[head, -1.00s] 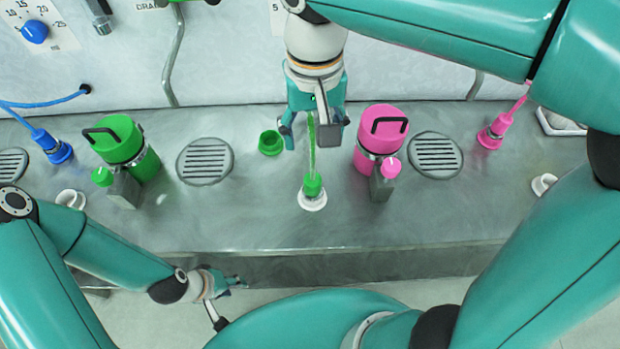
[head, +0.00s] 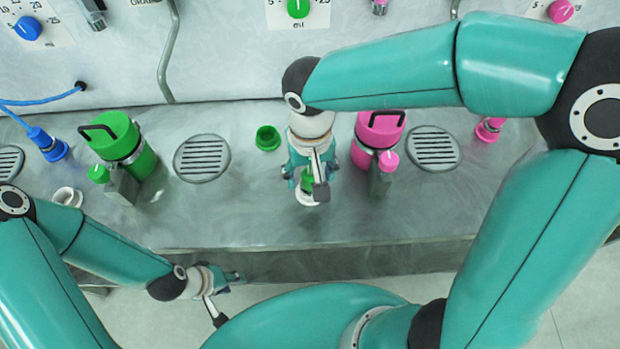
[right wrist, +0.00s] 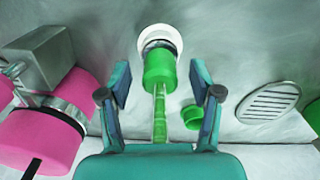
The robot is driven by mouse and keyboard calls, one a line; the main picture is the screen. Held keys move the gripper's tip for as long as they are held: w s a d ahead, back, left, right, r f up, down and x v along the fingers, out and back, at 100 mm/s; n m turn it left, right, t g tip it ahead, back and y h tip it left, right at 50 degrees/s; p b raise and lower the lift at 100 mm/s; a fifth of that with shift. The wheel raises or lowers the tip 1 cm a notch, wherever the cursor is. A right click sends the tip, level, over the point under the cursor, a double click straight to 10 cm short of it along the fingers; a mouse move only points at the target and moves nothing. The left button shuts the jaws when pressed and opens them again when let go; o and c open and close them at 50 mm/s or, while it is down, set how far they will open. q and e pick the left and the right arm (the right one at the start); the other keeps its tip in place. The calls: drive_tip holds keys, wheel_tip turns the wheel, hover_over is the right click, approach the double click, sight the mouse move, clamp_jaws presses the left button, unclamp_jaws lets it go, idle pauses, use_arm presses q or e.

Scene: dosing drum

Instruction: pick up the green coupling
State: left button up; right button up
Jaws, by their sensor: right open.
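The green coupling (right wrist: 160,68) stands in a white ring holder (right wrist: 174,33) on the metal bench, with a green hose running from it toward my right gripper. In the head view the coupling (head: 308,183) is mostly hidden behind my right gripper (head: 308,186). In the right wrist view my right gripper (right wrist: 160,84) is open, its fingers on either side of the coupling and hose with gaps on both sides. My left gripper (head: 236,279) is low at the bench's front edge, away from the coupling; its jaw state is unclear.
A green cap or socket (head: 267,138) sits left of the coupling. A pink drum (head: 378,137) stands close on its right, a green drum (head: 121,140) further left. Drain grates (head: 202,158) are set in the bench. The bench front (head: 230,235) is clear.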

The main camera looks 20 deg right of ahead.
drive_tip(key=shift+f, duration=0.2)
clamp_jaws()
drive_tip(key=shift+r, duration=0.15)
wheel_tip(320, 180, up, 20)
drive_tip(key=p, duration=0.1)
idle(0.6)
